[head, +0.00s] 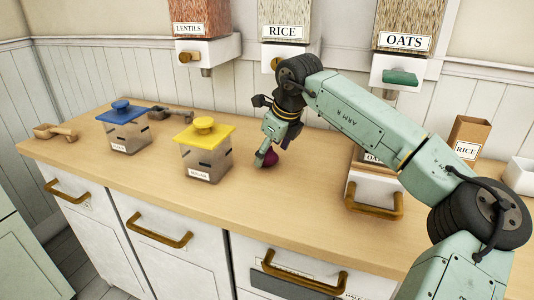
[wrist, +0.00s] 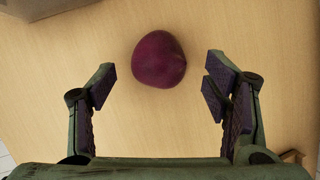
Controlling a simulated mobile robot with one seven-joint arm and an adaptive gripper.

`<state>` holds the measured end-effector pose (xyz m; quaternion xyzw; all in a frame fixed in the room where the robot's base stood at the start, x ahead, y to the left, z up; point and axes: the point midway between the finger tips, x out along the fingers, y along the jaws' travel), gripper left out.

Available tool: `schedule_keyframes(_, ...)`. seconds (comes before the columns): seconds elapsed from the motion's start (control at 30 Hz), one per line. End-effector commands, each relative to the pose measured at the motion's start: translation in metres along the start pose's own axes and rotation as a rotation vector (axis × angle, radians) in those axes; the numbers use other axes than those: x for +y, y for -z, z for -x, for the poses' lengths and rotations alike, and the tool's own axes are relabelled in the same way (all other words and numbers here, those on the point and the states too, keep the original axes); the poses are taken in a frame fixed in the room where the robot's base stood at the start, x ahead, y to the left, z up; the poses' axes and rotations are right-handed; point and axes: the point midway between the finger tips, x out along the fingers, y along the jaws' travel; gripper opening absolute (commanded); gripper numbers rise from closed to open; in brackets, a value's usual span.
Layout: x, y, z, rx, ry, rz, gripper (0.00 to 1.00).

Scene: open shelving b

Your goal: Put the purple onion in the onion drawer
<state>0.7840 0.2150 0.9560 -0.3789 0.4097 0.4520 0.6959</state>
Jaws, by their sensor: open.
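The purple onion (head: 271,158) lies on the wooden counter, to the right of the yellow-lidded canister and partly hidden by my gripper in the head view. In the wrist view the onion (wrist: 159,59) sits ahead of my fingertips, between their lines and a little left of centre. My gripper (wrist: 160,87) is open and empty, pointing down at the counter; in the head view it (head: 264,155) is right by the onion. Drawers with brass handles line the counter front; the label on the right one (head: 290,262) is partly hidden and cannot be read.
A yellow-lidded canister (head: 206,160) and a blue-lidded canister (head: 127,135) stand left of the onion. A small oats box with a handle (head: 370,190) and a rice bag (head: 468,140) stand to the right. Dispensers (head: 205,50) hang above. Counter in front of the onion is clear.

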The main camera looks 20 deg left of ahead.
Motion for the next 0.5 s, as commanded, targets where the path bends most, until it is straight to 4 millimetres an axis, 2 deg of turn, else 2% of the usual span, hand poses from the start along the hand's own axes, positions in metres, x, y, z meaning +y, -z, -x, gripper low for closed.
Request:
schedule_keyframes(0.13,0.0,0.0,-0.015,-0.001,-0.001,0.001,0.7)
schedule_keyframes(0.37,0.0,0.0,-0.017,-0.001,0.0,0.001,0.7)
schedule_keyframes(0.5,0.0,0.0,-0.017,-0.001,0.0,0.001,0.63)
